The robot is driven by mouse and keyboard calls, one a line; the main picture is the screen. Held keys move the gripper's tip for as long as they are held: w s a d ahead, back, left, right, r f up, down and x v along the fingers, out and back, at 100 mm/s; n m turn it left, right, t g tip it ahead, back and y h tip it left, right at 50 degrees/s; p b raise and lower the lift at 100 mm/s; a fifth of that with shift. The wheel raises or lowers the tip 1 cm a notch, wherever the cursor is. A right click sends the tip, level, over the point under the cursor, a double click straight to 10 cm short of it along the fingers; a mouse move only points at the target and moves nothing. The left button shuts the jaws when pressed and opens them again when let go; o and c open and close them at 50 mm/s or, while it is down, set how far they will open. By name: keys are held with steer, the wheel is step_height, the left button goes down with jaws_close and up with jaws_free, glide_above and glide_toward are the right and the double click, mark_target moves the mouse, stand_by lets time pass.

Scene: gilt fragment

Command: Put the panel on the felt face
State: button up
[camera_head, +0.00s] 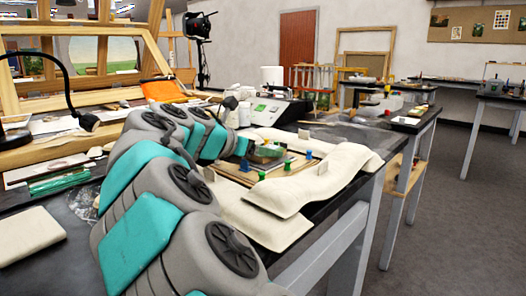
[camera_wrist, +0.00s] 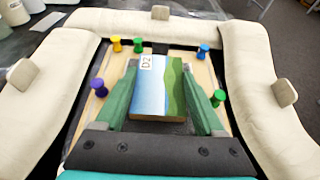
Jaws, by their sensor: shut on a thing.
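My gripper (camera_wrist: 160,72) has its two green fingers closed on the sides of the panel (camera_wrist: 158,94). The panel is a small block with a blue and green painted top and a white "D2" label at its far left corner. It is over the middle of a pale wooden board (camera_wrist: 204,76). A dark surface, perhaps the felt face, shows in strips around the panel; most of it is hidden. I cannot tell whether the panel touches it. In the head view my arm hides much of the gripper (camera_head: 262,152).
Blue, yellow, green and purple pegs (camera_wrist: 203,50) stand around the panel on the board. Cream padded cushions (camera_wrist: 262,85) with small tan tabs (camera_wrist: 284,92) border the board on the left, right and far sides. A scale (camera_head: 275,110) stands behind the cushions on the bench.

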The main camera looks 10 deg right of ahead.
steer(key=o, duration=1.3)
steer(key=shift+o, duration=0.2)
steer(key=shift+a+r, duration=0.15)
steer(key=v, duration=1.1)
steer(key=shift+s+a, duration=0.25)
steer(key=shift+s, duration=0.1)
